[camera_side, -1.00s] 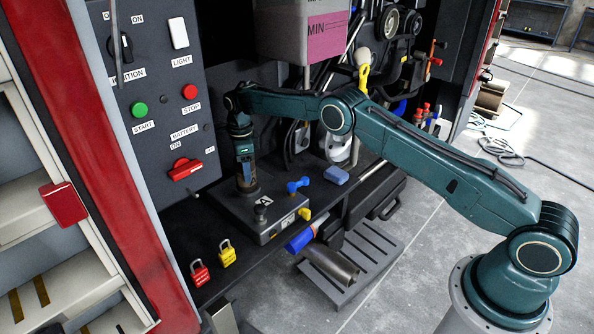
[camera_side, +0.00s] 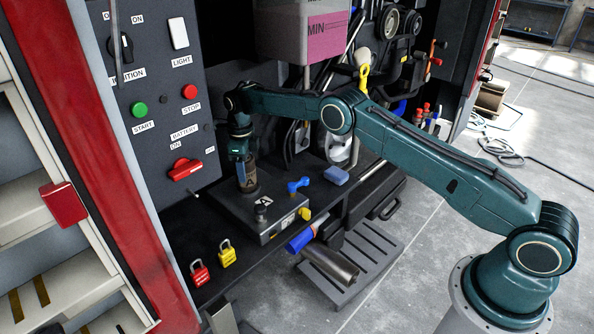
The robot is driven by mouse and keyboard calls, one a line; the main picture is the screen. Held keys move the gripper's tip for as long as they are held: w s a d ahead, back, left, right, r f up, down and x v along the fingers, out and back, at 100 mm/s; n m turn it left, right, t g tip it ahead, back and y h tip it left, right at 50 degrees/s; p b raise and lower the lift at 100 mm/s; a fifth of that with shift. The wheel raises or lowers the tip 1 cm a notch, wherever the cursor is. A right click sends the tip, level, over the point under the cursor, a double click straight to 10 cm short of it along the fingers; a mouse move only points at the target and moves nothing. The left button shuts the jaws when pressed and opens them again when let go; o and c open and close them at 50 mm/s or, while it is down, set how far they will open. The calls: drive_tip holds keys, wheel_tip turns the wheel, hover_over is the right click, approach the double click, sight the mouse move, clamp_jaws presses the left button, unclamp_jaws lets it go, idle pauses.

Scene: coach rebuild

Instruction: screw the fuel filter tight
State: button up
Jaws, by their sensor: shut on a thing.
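My gripper (camera_side: 240,156) points down at the end of my arm, above a dark grey box (camera_side: 280,228) on the shelf. It is shut on the top of the fuel filter (camera_side: 247,176), a small upright cylinder with a brownish body and dark markings. The filter stands at the back left of the box's top. My fingers hide its upper part, and I cannot make out its thread or seat.
A control panel (camera_side: 160,145) with a red battery handle (camera_side: 184,169) stands close to the left. A blue valve handle (camera_side: 298,185), a dark knob (camera_side: 260,214) and a yellow part (camera_side: 304,214) are on or by the box. Red (camera_side: 199,273) and yellow (camera_side: 227,254) padlocks are at the front.

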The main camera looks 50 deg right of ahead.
drive_tip(key=shift+w+r+m, duration=0.2)
drive_tip(key=shift+r+m, duration=0.25)
drive_tip(key=shift+m, duration=0.15)
drive_tip(key=shift+r+m, duration=0.1)
drive_tip(key=shift+m, duration=1.3)
drive_tip(key=shift+c, duration=0.6)
drive_tip(key=o, duration=2)
drive_tip(key=shift+s+f, duration=0.2)
drive_tip(key=shift+f, duration=0.15)
drive_tip(key=shift+r, duration=0.1)
drive_tip(key=shift+r, duration=2.9)
drive_tip(key=shift+c, duration=0.3)
